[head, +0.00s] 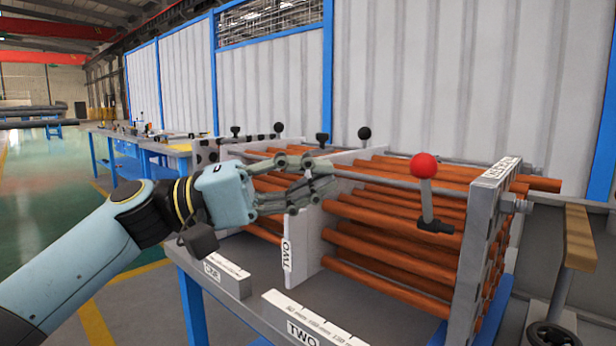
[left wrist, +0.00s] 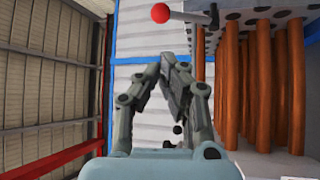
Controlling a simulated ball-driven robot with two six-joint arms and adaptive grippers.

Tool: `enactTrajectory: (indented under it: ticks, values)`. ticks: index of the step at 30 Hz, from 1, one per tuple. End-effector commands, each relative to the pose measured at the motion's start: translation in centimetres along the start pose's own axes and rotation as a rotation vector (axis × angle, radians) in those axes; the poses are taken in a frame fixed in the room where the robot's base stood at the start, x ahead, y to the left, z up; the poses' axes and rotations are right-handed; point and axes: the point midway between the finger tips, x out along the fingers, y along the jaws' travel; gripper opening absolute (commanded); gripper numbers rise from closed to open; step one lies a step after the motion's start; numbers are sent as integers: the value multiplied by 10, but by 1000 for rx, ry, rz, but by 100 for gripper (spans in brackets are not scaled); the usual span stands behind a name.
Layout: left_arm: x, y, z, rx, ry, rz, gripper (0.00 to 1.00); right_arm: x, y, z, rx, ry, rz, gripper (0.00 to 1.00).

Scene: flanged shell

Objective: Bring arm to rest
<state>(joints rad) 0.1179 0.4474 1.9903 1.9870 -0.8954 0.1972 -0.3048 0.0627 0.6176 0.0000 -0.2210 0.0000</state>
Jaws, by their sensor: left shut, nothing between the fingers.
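My left gripper (head: 322,183) reaches in from the left in the head view, in front of the flanged shell's rod rack. Its fingers come together at the tips with nothing between them; they also show in the left wrist view (left wrist: 170,62). The shell has white plates, a grey end plate (head: 482,245) and several copper-coloured tubes (head: 395,255). The gripper covers part of the tubes and the middle plate (head: 305,235). A lever with a red ball knob (head: 424,167) stands to the right of the gripper, apart from it. My right gripper is not in view.
The shell stands on a blue-framed table (head: 205,295) with grey labelled blocks (head: 227,275) along its front. Several black knobs (head: 364,133) stand behind. A white panelled wall (head: 420,80) closes the back. A trolley with a wooden top (head: 580,240) is at right. Open floor (head: 40,190) lies left.

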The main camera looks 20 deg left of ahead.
Motion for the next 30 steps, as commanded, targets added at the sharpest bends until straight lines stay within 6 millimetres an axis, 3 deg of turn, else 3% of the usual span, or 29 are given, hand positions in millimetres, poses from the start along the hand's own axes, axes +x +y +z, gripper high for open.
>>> enactTrajectory:
  ticks: [7,14,17,22,24,27,30]
  values:
    - [0,1,0,1,0,1,0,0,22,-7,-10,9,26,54]
    - [0,-6,6,14,-8,-20,0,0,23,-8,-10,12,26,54]
    - [-1,-32,29,73,-38,-111,0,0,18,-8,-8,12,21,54]
    - [-25,-116,99,263,-150,-452,0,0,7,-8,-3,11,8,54]
    - [-48,-150,126,341,-204,-629,0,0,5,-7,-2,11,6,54]
    - [-88,-186,156,423,-271,-870,0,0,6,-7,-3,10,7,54]
    - [-126,-205,173,470,-320,-1068,0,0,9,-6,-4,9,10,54]
